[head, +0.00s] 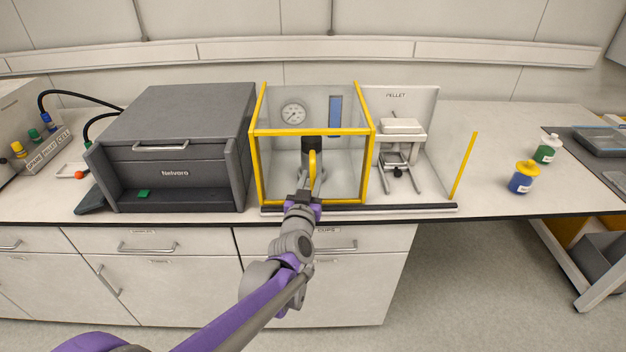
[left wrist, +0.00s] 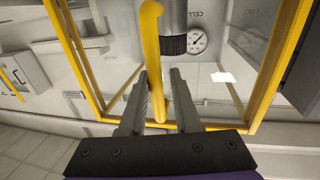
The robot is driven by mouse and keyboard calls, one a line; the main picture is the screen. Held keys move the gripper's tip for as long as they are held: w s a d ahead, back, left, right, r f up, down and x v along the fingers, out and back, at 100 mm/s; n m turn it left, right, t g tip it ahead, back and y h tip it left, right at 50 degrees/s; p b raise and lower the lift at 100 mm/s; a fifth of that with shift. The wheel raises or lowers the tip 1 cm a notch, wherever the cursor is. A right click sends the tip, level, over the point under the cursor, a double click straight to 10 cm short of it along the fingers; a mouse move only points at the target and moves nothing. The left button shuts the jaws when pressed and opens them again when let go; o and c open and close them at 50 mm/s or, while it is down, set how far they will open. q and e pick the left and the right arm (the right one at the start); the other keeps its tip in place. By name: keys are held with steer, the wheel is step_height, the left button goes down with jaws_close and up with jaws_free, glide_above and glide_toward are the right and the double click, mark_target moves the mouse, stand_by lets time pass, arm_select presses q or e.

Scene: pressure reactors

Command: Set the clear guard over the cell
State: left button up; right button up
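The clear guard (head: 259,165) is a see-through box with yellow edges. It stands upright on the bench in front of or around the cell (head: 313,148), a dark cylinder seen through its panels. A round gauge (head: 293,113) shows behind the clear panel, and also in the left wrist view (left wrist: 196,41). My left gripper (head: 308,190) is at the guard's yellow handle (head: 312,165). In the left wrist view its fingers (left wrist: 160,85) stand close on both sides of the handle (left wrist: 151,40) and appear closed on it. My right gripper is not in view.
A dark rail (head: 400,207) runs along the bench's front edge. A pellet press (head: 400,140) stands right of the guard, beside a yellow-edged clear panel (head: 464,165). A grey Nelvaro machine (head: 180,140) is close on the left. Blue (head: 522,178) and green (head: 547,149) bottles stand right.

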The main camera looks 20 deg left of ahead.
arm_select(q)
steer(key=shift+o, duration=1.3)
steer(key=shift+a, duration=0.15)
steer(key=shift+s, duration=0.1)
steer(key=s+d, duration=0.1)
steer(key=s, duration=0.9)
steer(key=shift+s, duration=0.35)
steer(key=shift+d, duration=0.1)
steer(key=s+f+g+p, duration=0.2)
steer(key=s+g, duration=0.2)
steer(key=s, duration=0.4)
steer(key=s+a+f+g+h+p, duration=0.1)
steer(key=s+f+g+p, duration=0.1)
steer(key=s, duration=0.6)
steer(key=s+f+m+g+p, duration=0.1)
steer(key=s+f+g+p, duration=0.2)
steer(key=s+g, duration=0.3)
steer(key=s+p, duration=0.1)
steer(key=s, duration=0.1)
steer(key=shift+s+a+g+h, duration=0.3)
